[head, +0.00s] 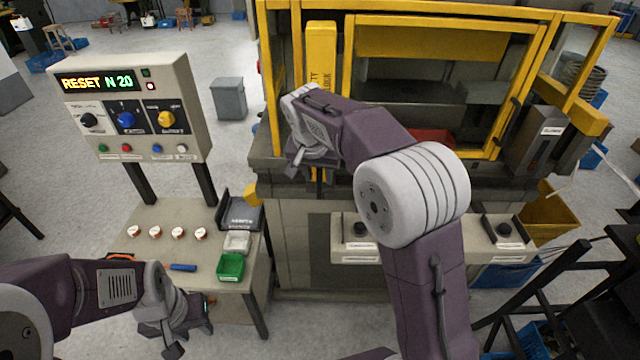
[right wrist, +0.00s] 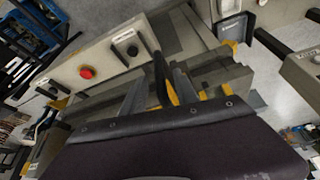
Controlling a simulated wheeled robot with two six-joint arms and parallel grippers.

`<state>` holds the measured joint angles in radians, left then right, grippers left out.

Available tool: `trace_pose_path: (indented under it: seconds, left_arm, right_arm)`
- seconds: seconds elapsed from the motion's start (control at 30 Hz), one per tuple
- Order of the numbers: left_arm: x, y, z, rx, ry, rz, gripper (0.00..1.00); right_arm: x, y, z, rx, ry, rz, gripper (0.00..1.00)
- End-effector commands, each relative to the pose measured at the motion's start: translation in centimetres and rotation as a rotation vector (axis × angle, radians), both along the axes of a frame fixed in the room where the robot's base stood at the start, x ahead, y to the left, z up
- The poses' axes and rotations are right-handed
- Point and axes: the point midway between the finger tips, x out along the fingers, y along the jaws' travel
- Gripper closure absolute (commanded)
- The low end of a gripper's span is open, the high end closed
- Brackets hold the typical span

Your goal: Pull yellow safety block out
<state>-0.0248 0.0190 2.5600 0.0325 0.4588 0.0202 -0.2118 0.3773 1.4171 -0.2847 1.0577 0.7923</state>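The yellow safety block (head: 320,58) is a tall upright bar with dark lettering, standing at the left front of the press's yellow frame. My right arm covers its lower part in the head view. My right gripper (head: 312,165) is at the block's lower end, and a bit of yellow shows just below it. In the right wrist view, yellow pieces show close to the fingers (right wrist: 172,85); whether they grip the block cannot be told. My left gripper (head: 188,332) is low at the front left, away from the block, with its fingers apart and nothing seen between them.
The press (head: 445,85) has a yellow-framed guard door. A control panel (head: 138,112) reading "RESET N 20" stands left, above a small table (head: 150,218) with a green bin (head: 231,267) and several knobs. Button boxes (head: 360,232) are on the press front.

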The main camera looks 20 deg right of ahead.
Motion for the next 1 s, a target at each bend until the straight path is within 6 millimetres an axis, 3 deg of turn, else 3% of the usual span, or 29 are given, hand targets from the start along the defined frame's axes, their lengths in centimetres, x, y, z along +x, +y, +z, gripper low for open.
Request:
trace_pose_path:
  seconds: [0.13, 0.27, 0.73, 0.87, 1.0]
  left_arm:
    - [0.0, 0.0, -0.6, 0.000, 0.000, 0.000, 0.64]
    - [0.0, 0.0, -0.7, 0.000, 0.000, 0.000, 0.64]
    - [0.0, 0.0, -0.8, 0.000, 0.000, 0.000, 0.64]
    - [0.0, 0.0, -2.5, 0.000, 0.000, 0.000, 0.64]
    - [0.0, 0.0, -5.6, 0.000, 0.000, 0.000, 0.64]
  right_arm:
    - [-1.0, 0.6, 2.6, 0.001, -0.003, 0.002, 0.64]
    - [-1.5, 0.8, 4.0, 0.001, 0.000, 0.000, 0.64]
    - [-1.7, 0.7, 3.8, 0.001, 0.006, 0.006, 0.64]
    - [-3.5, 0.1, -1.1, 0.004, 0.063, 0.080, 0.64]
    - [-9.2, -1.2, -11.1, 0.035, 0.164, 0.243, 0.64]
